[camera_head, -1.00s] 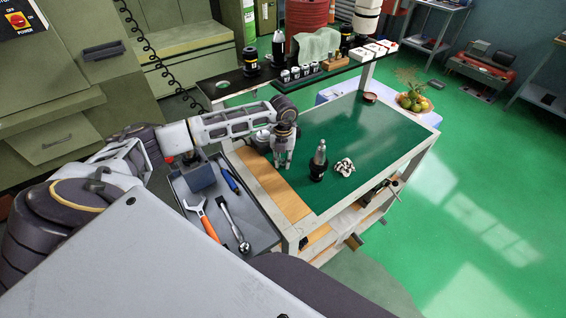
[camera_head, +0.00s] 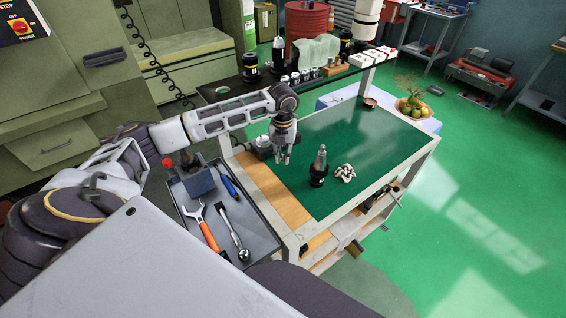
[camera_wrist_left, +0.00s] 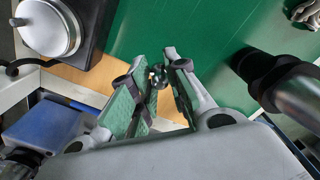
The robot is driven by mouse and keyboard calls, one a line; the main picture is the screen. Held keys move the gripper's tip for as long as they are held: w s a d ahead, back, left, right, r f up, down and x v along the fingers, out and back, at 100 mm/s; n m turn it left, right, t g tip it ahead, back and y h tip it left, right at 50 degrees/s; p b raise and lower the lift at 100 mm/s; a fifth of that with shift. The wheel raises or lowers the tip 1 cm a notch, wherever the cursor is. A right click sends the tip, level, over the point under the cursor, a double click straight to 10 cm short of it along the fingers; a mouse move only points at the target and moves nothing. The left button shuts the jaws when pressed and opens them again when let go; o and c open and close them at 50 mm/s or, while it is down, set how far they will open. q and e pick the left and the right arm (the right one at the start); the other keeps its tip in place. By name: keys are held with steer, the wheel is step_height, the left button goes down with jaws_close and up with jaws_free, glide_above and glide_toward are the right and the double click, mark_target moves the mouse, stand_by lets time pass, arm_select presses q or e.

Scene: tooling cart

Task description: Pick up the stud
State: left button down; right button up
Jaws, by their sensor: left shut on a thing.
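My left gripper (camera_head: 284,158) hangs over the near left part of the green-topped cart (camera_head: 375,140), fingers pointing down. In the left wrist view its fingers (camera_wrist_left: 158,78) are closed on a small dark piece, which I take to be the stud (camera_wrist_left: 157,73), held at the fingertips. Its full shape is hidden by the pads. In the head view the stud is too small to make out. The fingertips appear slightly above the cart top. My right gripper is not in view.
A round-topped device (camera_wrist_left: 50,25) is close by. A grey tray (camera_head: 262,243) holds a wrench and ratchet.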

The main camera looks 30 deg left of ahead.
mark_target(283, 154)
arm_select(q)
step_height(283, 154, up, 3)
steer(key=shift+r, duration=0.75)
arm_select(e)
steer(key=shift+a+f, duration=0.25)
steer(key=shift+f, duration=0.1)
arm_select(q)
steer(key=shift+r, duration=0.1)
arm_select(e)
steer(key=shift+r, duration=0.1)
